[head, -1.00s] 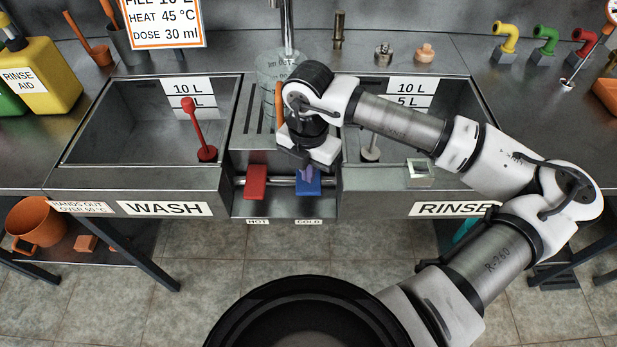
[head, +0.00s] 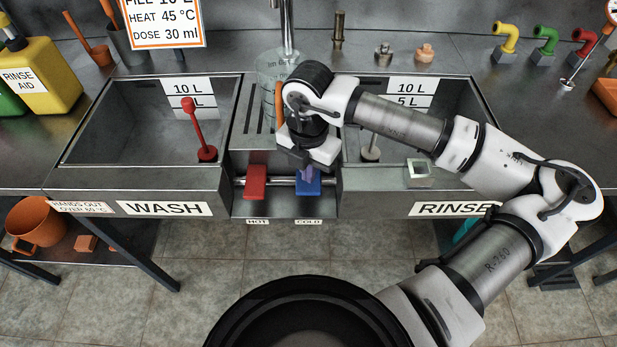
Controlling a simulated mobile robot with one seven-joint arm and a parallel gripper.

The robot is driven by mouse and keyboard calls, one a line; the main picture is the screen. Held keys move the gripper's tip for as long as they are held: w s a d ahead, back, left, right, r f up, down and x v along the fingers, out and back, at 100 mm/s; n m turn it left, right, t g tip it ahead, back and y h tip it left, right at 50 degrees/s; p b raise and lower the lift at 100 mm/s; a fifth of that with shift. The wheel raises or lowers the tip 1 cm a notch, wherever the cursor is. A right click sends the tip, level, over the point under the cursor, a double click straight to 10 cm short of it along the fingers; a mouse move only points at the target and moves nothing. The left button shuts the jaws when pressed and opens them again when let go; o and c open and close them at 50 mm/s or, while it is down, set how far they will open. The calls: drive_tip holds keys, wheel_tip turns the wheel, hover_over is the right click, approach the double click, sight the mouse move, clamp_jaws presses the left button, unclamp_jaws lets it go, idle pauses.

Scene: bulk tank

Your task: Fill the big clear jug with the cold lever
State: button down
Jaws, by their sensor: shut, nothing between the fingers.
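The big clear jug (head: 268,68) stands on the slatted drainer between the two basins, under the tall metal spout (head: 288,28). My arm hides much of its right side and lower part, and I cannot tell its water level. The blue cold lever (head: 308,187) is on the front panel above the COLD label, to the right of the red hot lever (head: 256,187). My gripper (head: 306,170) is shut and empty, pointing down at the blue lever's upper part. It looks very close to the lever; I cannot tell whether it touches.
The wash basin (head: 90,150) with a red upright handle (head: 193,120) lies left. The rinse basin (head: 470,110) lies right, partly behind my arm. A yellow rinse aid can (head: 45,75) stands at the far left. Coloured pipe elbows (head: 545,42) stand at the back right.

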drive_tip(key=shift+f+b, duration=1.25)
drive_tip(key=shift+b, duration=0.3)
drive_tip(key=shift+r, duration=0.1)
idle(1.8)
wheel_tip(320, 180, up, 5)
drive_tip(key=shift+r+p, duration=0.1)
drive_tip(key=shift+p, duration=1)
drive_tip(key=shift+s+f, duration=0.1)
drive_tip(key=shift+f, duration=0.1)
